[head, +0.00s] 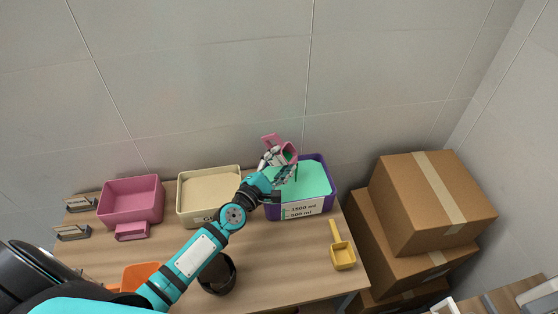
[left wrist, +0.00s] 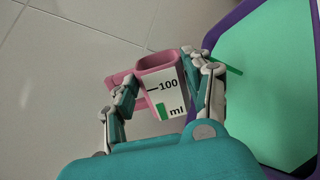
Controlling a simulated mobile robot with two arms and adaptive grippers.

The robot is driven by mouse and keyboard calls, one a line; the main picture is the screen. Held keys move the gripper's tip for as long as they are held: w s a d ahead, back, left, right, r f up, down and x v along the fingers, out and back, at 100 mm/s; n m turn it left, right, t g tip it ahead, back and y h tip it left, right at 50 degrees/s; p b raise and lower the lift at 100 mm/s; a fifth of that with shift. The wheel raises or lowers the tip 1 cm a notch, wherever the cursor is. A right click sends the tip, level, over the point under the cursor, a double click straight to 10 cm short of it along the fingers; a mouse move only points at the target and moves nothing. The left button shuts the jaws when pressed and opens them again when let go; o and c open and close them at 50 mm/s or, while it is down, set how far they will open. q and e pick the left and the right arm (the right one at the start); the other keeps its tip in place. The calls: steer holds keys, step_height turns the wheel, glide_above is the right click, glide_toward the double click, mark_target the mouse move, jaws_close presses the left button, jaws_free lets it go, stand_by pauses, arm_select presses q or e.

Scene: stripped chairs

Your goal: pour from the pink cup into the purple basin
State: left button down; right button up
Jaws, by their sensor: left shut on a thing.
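The pink cup (head: 290,148) is tilted and held at the left rear of the purple basin (head: 273,212). Some green shows at its mouth. In the left wrist view, the cup (left wrist: 150,64) has a white label with a 100 ml mark and a short green bar. The basin, whose rim shows in the left wrist view (left wrist: 222,30), holds a flat green fill. My left gripper (head: 277,162) is shut on the cup, with fingers on both sides of it in the left wrist view (left wrist: 164,88). A thin green streak shows by one finger; I cannot tell whether it is pouring. My right gripper is out of view.
A cream tub (head: 184,208) stands left of the basin, and a pink tub (head: 130,207) farther left. A yellow scoop (head: 343,256), a dark container (head: 217,275) and an orange container (head: 138,274) are nearer. Cardboard boxes (head: 420,205) stand right of the table. A wall is behind.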

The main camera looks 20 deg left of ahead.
arm_select(q)
steer(key=shift+d+f+m, duration=0.1)
steer(key=shift+m, duration=0.5)
steer(key=shift+d+f+m, duration=0.15)
steer(key=shift+m, duration=0.35)
steer(key=shift+d+f+m, duration=0.1)
steer(key=shift+f+m, duration=0.1)
steer(key=shift+m, duration=0.4)
steer(key=shift+s+d+f+m, duration=0.1)
steer(key=shift+d+f+m, duration=0.15)
steer(key=shift+m, duration=0.35)
